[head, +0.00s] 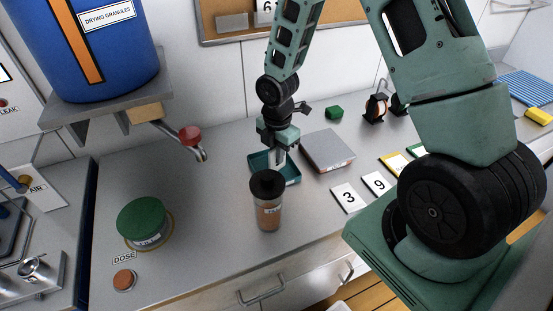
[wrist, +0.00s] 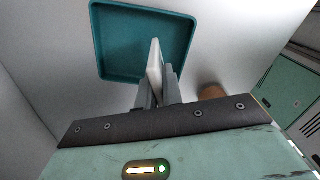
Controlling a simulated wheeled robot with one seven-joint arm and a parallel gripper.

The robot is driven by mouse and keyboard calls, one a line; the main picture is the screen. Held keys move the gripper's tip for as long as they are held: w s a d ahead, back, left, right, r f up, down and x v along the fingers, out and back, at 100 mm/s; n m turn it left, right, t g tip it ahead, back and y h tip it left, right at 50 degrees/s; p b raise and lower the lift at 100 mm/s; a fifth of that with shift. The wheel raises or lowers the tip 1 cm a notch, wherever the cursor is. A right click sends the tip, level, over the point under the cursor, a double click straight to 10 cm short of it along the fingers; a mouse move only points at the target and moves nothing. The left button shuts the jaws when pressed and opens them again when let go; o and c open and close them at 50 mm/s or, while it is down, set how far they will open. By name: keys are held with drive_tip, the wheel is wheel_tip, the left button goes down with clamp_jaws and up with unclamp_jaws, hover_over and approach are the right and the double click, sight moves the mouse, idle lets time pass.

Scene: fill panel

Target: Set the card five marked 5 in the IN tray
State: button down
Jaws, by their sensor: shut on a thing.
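My gripper (head: 279,147) points down at the teal tray (head: 290,178) on the counter. In the wrist view its fingers (wrist: 158,92) are shut on a thin white card (wrist: 153,66), seen nearly edge-on. The number on the held card does not show. The card is over the tray's lower right part in the wrist view, where the tray (wrist: 112,45) looks empty. I cannot tell whether the card's lower edge touches the tray floor. The jar hides part of the tray's front in the head view.
Cards marked 3 (head: 348,198) and 9 (head: 376,183) lie further right. A red-knobbed tap (head: 190,134) is at left.

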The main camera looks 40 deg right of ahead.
drive_tip(key=shift+f, duration=1.2)
drive_tip(key=shift+f, duration=0.1)
drive_tip(key=shift+f, duration=0.15)
drive_tip(key=c, duration=1.5)
unclamp_jaws()
drive_tip(key=shift+c, duration=0.2)
